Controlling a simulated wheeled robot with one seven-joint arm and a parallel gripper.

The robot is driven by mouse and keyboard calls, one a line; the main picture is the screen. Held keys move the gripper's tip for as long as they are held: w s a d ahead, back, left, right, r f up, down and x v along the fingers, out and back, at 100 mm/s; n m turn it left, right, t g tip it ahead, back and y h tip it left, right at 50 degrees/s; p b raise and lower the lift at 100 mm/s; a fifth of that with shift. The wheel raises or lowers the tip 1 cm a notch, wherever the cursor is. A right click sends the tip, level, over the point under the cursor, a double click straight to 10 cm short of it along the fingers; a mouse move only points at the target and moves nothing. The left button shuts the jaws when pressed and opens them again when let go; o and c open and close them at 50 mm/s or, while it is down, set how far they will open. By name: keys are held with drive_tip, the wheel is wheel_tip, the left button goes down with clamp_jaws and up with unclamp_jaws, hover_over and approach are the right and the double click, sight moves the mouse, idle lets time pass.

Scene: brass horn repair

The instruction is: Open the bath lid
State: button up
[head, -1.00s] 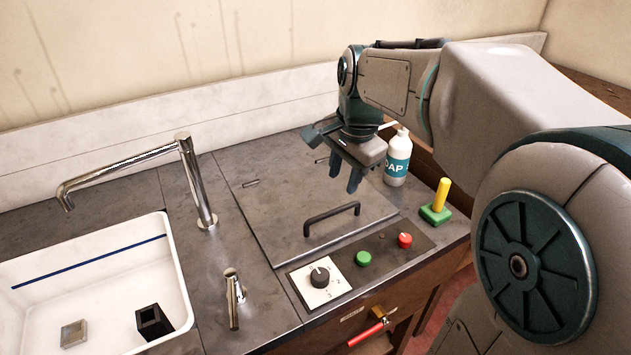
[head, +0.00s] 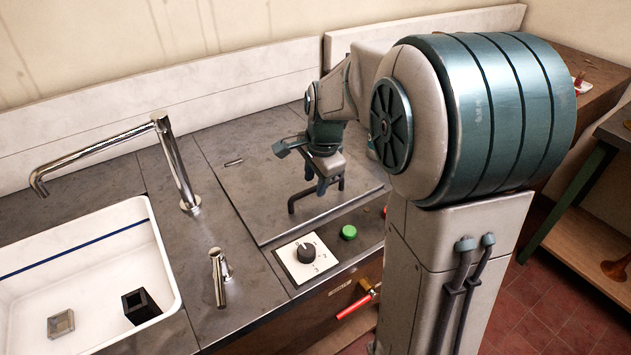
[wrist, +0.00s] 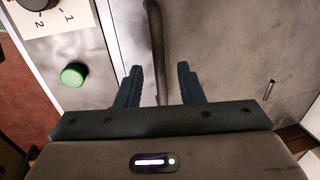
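The bath lid (head: 258,190) is a flat grey metal panel, closed flush in the worktop. Its black bar handle (head: 294,203) stands near the lid's front edge. In the wrist view the handle (wrist: 154,45) runs up the picture from between the finger tips. My gripper (head: 318,186) is over the handle, pointing down. In the wrist view its two dark fingers (wrist: 160,72) are apart, with the handle between them and no finger touching it that I can see. My arm hides the lid's right part in the head view.
In front of the lid is a panel with a dial (head: 306,252) and a green button (head: 348,232). A red-handled valve (head: 356,304) sticks out below. A white sink (head: 150,232) with a tall tap (head: 176,165) lies to the left.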

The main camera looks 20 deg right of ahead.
drive_tip(key=shift+w+f, duration=0.1)
drive_tip(key=shift+f, duration=0.4)
